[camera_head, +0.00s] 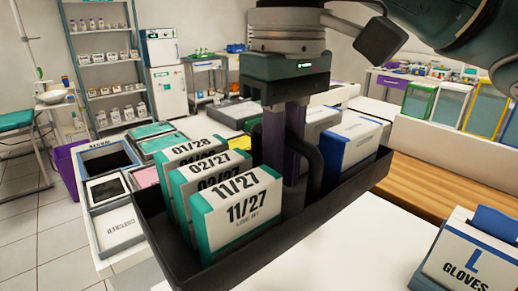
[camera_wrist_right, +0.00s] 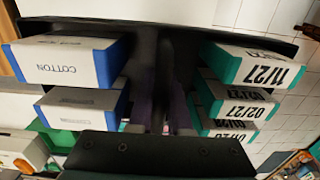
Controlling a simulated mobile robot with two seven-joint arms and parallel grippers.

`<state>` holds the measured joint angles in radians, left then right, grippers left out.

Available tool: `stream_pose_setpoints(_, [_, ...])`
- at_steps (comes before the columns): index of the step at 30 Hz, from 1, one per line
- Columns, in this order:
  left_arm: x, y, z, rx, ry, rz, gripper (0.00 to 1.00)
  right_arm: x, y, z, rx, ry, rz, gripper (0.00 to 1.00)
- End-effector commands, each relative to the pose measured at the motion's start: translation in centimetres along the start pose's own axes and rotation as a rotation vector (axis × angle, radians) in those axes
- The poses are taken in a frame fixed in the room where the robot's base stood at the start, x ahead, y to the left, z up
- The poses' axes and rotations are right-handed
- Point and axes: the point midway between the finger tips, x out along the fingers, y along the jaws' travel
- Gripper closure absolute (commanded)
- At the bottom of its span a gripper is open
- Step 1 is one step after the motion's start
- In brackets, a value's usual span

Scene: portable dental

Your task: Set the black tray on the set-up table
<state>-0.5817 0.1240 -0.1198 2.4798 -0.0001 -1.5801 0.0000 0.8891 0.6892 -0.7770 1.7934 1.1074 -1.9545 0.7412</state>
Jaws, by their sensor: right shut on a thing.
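The black tray (camera_head: 318,218) hangs in my right gripper (camera_head: 286,160), which is shut on its middle part. Labelled boxes ride in it. White-and-green boxes dated 11/27 (camera_head: 238,212), 02/27 (camera_head: 207,165) and 01/28 (camera_head: 188,148) stand on the left side. White-and-blue boxes (camera_head: 355,145) stand on the right side; the wrist view shows cotton boxes (camera_wrist_right: 62,68) there. In the wrist view the tray's dark rim (camera_wrist_right: 165,30) crosses the top. The tray looks raised above a white surface (camera_head: 355,255), but the gap is hard to judge. My left gripper is out of view.
A gloves box (camera_head: 468,255) stands at the lower right. A wooden surface (camera_head: 430,185) lies behind it. A white table with dark trays (camera_head: 105,190) and teal packs is at the left. Shelves (camera_head: 105,70) and a cabinet (camera_head: 168,90) stand at the back.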

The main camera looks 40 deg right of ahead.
Motion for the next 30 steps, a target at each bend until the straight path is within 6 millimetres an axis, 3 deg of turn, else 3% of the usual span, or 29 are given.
stream_pose_setpoints(1, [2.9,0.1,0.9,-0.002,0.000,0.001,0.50,2.5,0.0,-0.3,-0.002,0.004,-0.002,1.00])
stream_pose_setpoints(6, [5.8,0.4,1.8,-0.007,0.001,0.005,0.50,4.6,0.2,-1.0,-0.012,0.004,-0.002,1.00])
stream_pose_setpoints(14, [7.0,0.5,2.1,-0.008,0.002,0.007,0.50,6.4,0.3,-1.3,-0.016,0.000,-0.001,1.00])
stream_pose_setpoints(24, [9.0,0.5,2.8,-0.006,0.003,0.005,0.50,15.8,0.3,-1.2,-0.015,-0.003,0.000,1.00])
stream_pose_setpoints(30, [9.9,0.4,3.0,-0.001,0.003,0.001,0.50,19.9,0.3,-1.2,-0.016,0.000,0.002,1.00])
